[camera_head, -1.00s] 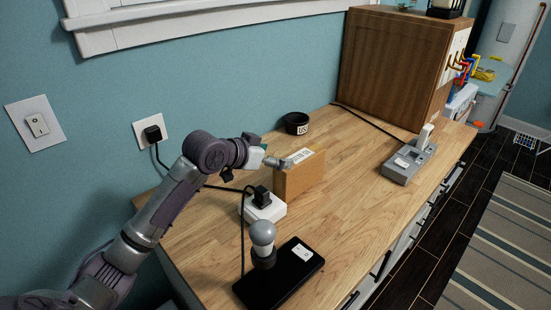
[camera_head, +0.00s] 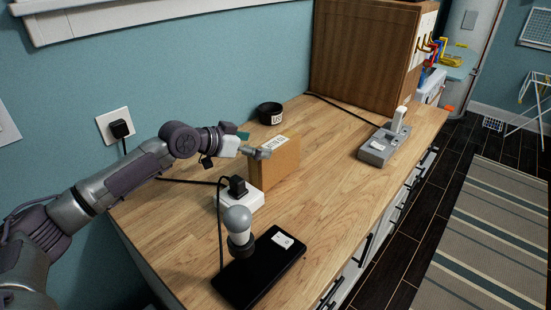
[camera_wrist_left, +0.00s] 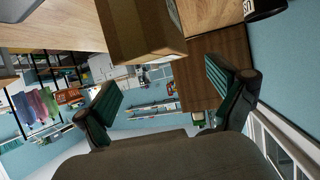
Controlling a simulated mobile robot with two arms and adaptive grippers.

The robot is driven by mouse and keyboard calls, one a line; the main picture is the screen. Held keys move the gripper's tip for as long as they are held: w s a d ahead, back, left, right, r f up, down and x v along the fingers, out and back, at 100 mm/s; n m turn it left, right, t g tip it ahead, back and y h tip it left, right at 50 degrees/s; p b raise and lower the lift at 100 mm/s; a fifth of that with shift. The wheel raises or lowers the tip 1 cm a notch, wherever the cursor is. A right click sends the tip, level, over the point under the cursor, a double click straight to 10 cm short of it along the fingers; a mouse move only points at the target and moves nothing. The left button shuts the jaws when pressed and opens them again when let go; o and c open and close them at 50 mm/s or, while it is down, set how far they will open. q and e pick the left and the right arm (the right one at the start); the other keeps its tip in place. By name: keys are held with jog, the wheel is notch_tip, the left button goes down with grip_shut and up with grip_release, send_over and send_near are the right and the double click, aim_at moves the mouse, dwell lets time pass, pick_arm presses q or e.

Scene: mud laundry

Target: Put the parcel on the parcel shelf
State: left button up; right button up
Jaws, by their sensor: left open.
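The parcel is a brown cardboard box (camera_head: 275,168) with a white label on top, standing upright on the wooden counter. My left gripper (camera_head: 252,146) is at the box's upper left edge in the head view, open and empty. In the left wrist view the open fingers (camera_wrist_left: 165,95) are spread apart, and the box (camera_wrist_left: 140,28) is at the top of the picture, beyond them. I cannot tell whether a finger touches the box. I cannot tell which surface is the parcel shelf. My right gripper is not in view.
A wooden cabinet (camera_head: 365,55) stands at the back. Cables cross the counter.

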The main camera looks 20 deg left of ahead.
aim_at(273, 143)
pick_arm(q)
jog(key=x, duration=0.2)
jog(key=shift+w+d+f, duration=0.1)
jog(key=shift+w+d, duration=0.05)
jog(key=shift+w, duration=0.15)
jog(key=shift+w+d+p, duration=0.1)
jog(key=shift+w+p, duration=0.15)
jog(key=shift+p, duration=0.1)
jog(key=x, duration=0.3)
jog(key=p+x, duration=0.1)
jog(key=shift+w+f, duration=0.2)
jog(key=shift+w, duration=0.25)
jog(key=shift+s, duration=0.1)
jog(key=shift+c, duration=0.9)
grip_shut()
